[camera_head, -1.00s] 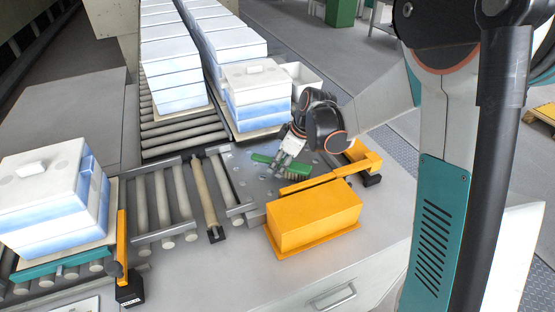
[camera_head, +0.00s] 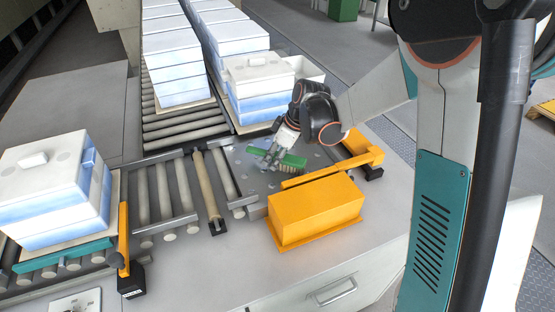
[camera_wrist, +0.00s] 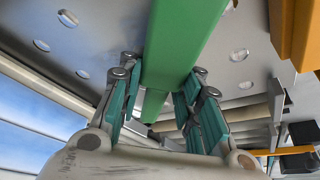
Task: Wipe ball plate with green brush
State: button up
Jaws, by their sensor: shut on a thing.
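My gripper (camera_head: 274,152) is shut on the green brush (camera_head: 291,160). In the wrist view, the green brush (camera_wrist: 180,50) runs between the two finger pads of my gripper (camera_wrist: 160,98). The bristles show below its right part in the head view. The ball plate (camera_head: 252,176) is the grey metal plate with round spots beneath the brush. In the wrist view the plate (camera_wrist: 100,40) shows its round spots on both sides of the brush. The brush is over the plate; I cannot tell whether the bristles touch it.
A yellow box (camera_head: 316,212) and a yellow bar (camera_head: 332,170) stand right beside the plate. Stacked white-blue boxes (camera_head: 257,92) stand behind it. Rollers (camera_head: 165,192) lie to the left, with another box stack (camera_head: 45,200) beyond. The counter front (camera_head: 200,270) is clear.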

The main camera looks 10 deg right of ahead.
jog(key=shift+w+a+r, duration=0.1)
jog(key=shift+w+a, duration=0.2)
jog(key=shift+w, duration=1.15)
jog(key=shift+w+a+f, duration=0.1)
jog(key=shift+w+a, duration=0.15)
jog(key=shift+w, duration=1.2)
jog(key=shift+w+a+r, duration=0.1)
jog(key=shift+w+a, duration=0.2)
jog(key=shift+w, duration=1.15)
